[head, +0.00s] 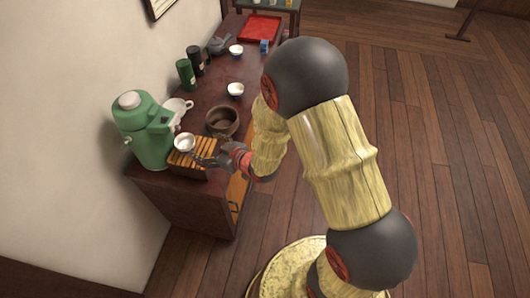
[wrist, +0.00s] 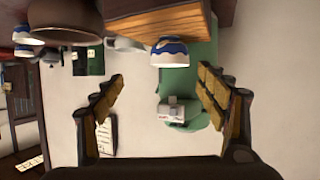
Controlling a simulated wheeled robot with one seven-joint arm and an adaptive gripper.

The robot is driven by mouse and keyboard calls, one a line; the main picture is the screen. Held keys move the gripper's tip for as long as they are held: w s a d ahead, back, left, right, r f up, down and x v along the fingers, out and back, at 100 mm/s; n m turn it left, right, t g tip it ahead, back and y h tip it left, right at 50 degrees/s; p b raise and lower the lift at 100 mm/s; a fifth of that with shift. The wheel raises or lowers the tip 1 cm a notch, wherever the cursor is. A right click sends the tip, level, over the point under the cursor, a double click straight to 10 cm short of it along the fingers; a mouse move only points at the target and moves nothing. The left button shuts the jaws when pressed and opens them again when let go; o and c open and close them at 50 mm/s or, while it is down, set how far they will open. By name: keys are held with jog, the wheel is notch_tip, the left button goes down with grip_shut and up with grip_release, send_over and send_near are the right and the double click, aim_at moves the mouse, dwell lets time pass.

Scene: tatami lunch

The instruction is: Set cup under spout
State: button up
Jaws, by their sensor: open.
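A green pot (head: 150,143) with a pale lid stands at the left end of the dark cabinet, by the wall. A small white cup (head: 184,142) stands upright on a slatted wooden stand (head: 186,161) beside the pot. The wrist view is upside down; there the cup (wrist: 169,54) shows a blue-and-white pattern, with the green pot (wrist: 190,92) behind it. A pale block on the pot (wrist: 171,110) may be its spout part. My gripper (head: 204,159) is open and empty just right of the cup. In the wrist view my gripper (wrist: 160,84) shows spread fingers, apart from the cup.
A brown bowl (head: 222,121) stands close behind my gripper. A white vessel (head: 178,106) sits behind the pot. Farther back are two more cups (head: 236,89), dark and green canisters (head: 186,74), a grey teapot (head: 219,44) and a red tray (head: 260,29). The floor right is clear.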

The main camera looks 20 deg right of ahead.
jog(key=s+d+r+m+g+h, duration=0.1)
jog(key=s+d+r+m+h, duration=0.15)
jog(key=d+r, duration=0.45)
jog(key=s+d+r+m+g+h, duration=0.1)
jog(key=s+d+r+h, duration=0.2)
jog(key=r, duration=0.6)
jog(key=s+d+r+m+g, duration=0.1)
jog(key=s+r, duration=0.3)
jog(key=s, duration=0.8)
jog(key=s+d+r+m+g, duration=0.1)
jog(key=s+r+g, duration=0.2)
jog(key=s, duration=0.8)
jog(key=shift+s+d+r+h, duration=0.25)
jog(key=shift+s+r+h, duration=0.15)
jog(key=shift+r, duration=0.4)
